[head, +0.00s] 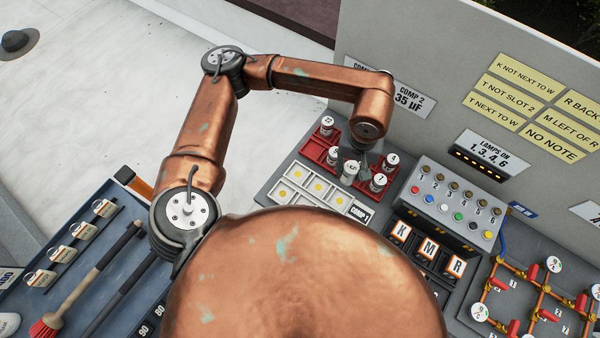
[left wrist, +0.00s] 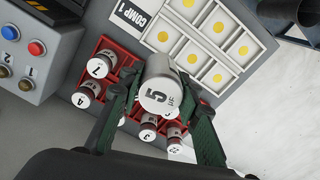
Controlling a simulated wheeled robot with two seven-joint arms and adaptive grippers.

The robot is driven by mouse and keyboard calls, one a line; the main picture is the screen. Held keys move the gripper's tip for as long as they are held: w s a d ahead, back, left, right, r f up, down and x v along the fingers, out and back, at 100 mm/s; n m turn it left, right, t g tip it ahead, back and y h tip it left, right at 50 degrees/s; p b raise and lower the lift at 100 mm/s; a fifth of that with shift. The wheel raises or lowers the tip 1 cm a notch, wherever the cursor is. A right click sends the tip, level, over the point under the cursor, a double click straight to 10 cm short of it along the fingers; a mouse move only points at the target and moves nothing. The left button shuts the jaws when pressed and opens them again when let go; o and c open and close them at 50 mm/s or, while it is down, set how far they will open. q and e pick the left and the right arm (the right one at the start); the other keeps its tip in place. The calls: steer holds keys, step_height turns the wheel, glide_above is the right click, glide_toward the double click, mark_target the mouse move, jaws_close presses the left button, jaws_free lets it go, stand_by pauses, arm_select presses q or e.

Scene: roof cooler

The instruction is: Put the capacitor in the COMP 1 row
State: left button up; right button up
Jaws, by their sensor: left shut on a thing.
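My left gripper (head: 359,157) is shut on a grey-white capacitor (head: 349,173) marked 5. In the left wrist view, the capacitor (left wrist: 158,92) sits between the two green fingers (left wrist: 160,78) and appears held above the red rack (left wrist: 105,50). The white COMP 1 tray (head: 300,178) has empty-looking cells with yellow dots and a COMP 1 label (head: 360,213) at its right end. It also shows in the left wrist view (left wrist: 168,22), just beyond the capacitor. The capacitor's lower end is hard to make out. My right gripper is out of view.
Several other capacitors stand in the red rack, including ones marked 22 (head: 327,126), 4 (head: 392,161) and 7 (head: 378,182). A button box (head: 455,200) stands to the right. A grey wall (head: 430,60) rises behind.

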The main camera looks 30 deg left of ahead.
arm_select(q)
steer(key=s+a+n+b, duration=0.8)
steer(key=s+n, duration=0.4)
steer(key=n, duration=0.3)
steer(key=shift+n, duration=0.3)
steer(key=w+a+f, duration=0.2)
steer(key=w+f, duration=0.1)
steer(key=w+a+f+b, duration=0.1)
steer(key=w+a+f, duration=0.5)
steer(key=w, duration=0.1)
steer(key=shift+f, duration=0.15)
steer(key=shift+w+a+f, duration=0.25)
steer(key=shift+w+f, duration=0.25)
steer(key=shift+f, duration=0.1)
step_height(320, 180, down, 3)
steer(key=shift+w+f+b, duration=0.1)
steer(key=shift+f+b, duration=0.05)
steer(key=shift+b, duration=0.25)
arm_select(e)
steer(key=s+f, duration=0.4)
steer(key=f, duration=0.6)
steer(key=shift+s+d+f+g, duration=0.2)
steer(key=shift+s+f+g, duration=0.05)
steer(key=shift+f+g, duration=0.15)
